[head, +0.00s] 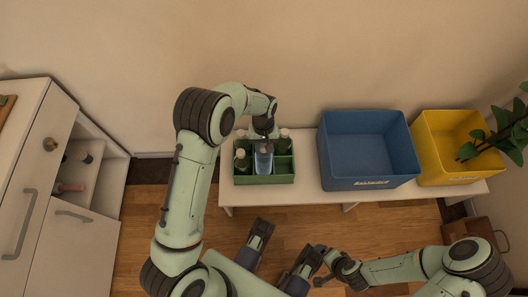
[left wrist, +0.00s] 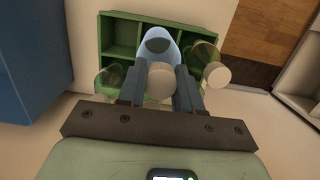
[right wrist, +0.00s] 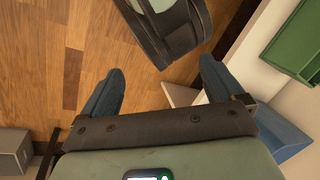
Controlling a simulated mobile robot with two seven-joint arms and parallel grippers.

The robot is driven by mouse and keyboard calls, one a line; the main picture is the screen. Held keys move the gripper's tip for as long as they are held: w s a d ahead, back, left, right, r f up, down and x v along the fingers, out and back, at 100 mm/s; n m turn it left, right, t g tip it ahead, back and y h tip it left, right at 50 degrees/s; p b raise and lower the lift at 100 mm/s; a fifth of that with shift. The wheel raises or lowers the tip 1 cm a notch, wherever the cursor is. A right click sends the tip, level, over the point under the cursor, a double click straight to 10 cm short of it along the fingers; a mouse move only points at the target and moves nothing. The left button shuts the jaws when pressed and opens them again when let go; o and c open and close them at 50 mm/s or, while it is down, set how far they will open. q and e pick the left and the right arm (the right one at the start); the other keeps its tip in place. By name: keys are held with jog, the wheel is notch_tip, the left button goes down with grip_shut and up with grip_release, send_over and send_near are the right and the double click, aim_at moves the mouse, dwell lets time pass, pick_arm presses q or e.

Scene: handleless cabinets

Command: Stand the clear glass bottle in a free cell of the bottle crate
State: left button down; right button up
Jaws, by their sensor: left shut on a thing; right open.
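The clear glass bottle (head: 263,161), bluish in tint, is upright at the front middle cell of the green bottle crate (head: 264,180). My left gripper (head: 264,138) is shut on its upper part from above. In the left wrist view, the clear bottle (left wrist: 157,45) and its pale cap show between the fingers (left wrist: 160,72). Its base is hidden, so I cannot tell whether it rests on the crate floor. Green bottles stand at front left (head: 242,161), back right (head: 284,141) and back left. The front right cell is empty. My right gripper (right wrist: 162,88) is open and empty, away from the crate.
The crate stands on a white bench (head: 310,197). A blue bin (head: 368,184) and a yellow bin (head: 425,165) stand to its right, with a plant (head: 500,135) beyond. A white cabinet (head: 70,245) with an open compartment is at the left.

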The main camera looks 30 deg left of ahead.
aim_at(264, 159)
pick_arm(q)
jog(key=shift+f+b, duration=0.5)
jog(key=shift+f, duration=1.65)
pick_arm(e)
jog(key=shift+w+d+f+t, duration=0.35)
jog(key=shift+w+f, duration=0.2)
jog(key=shift+w, duration=0.3)
pick_arm(q)
jog(key=shift+f, duration=0.2)
jog(key=c, duration=0.8)
grip_release()
jog(key=shift+o, duration=0.2)
pick_arm(e)
jog(key=shift+w+d+f, duration=0.1)
pick_arm(q)
jog(key=shift+r, duration=0.15)
